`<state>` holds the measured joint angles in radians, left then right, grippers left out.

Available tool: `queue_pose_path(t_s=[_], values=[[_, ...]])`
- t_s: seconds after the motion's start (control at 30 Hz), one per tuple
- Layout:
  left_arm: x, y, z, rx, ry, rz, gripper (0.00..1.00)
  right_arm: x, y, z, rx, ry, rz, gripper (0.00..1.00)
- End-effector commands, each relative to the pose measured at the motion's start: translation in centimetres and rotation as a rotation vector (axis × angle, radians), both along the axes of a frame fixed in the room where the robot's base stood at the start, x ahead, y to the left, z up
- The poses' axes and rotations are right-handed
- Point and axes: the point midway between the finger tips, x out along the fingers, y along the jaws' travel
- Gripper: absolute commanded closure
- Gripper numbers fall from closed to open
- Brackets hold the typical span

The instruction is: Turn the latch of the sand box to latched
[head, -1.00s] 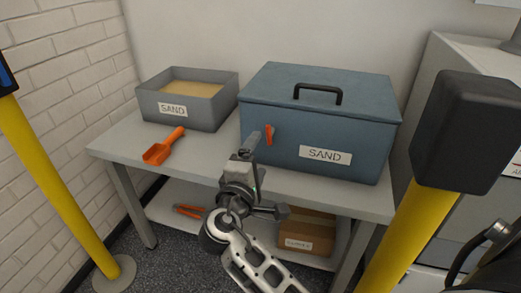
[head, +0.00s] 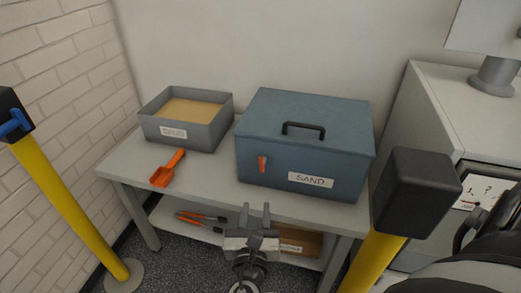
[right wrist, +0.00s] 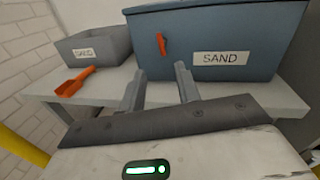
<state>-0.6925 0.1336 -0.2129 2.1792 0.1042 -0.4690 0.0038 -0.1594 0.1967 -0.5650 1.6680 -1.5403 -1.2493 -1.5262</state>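The blue-grey sand box (head: 300,132) has a closed lid with a black handle and a SAND label on its front. Its orange latch (head: 262,163) is on the front face, left of the label, and hangs about upright; it also shows in the right wrist view (right wrist: 161,44). My right gripper (head: 257,213) is in front of the table edge, below and clear of the latch. In the right wrist view its two fingers (right wrist: 160,90) are apart with nothing between them. My left gripper is not in view.
An open grey tray of sand (head: 187,138) and an orange scoop (head: 164,172) sit left on the grey table (head: 205,190). Yellow posts (head: 65,200) stand at left and right. A shelf below holds orange-handled tools (head: 200,218) and a cardboard box (head: 300,243).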

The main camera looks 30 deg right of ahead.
Motion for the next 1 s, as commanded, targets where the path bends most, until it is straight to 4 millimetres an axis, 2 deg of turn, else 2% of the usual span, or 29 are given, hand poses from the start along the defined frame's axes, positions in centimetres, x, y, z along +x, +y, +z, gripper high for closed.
queue_pose_path(t_s=[0.13,0.27,0.73,1.0], values=[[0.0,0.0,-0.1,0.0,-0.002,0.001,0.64,0.3,-0.2,-0.2,-0.012,0.008,0.001,0.67],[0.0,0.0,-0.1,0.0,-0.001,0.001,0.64,1.5,-1.2,-0.1,-0.011,0.005,-0.001,0.67],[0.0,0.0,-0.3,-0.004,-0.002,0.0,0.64,9.3,-7.4,-0.1,-0.009,0.003,-0.001,0.67],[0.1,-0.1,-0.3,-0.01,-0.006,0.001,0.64,12.0,-9.5,-0.2,-0.006,0.005,0.0,0.67]])
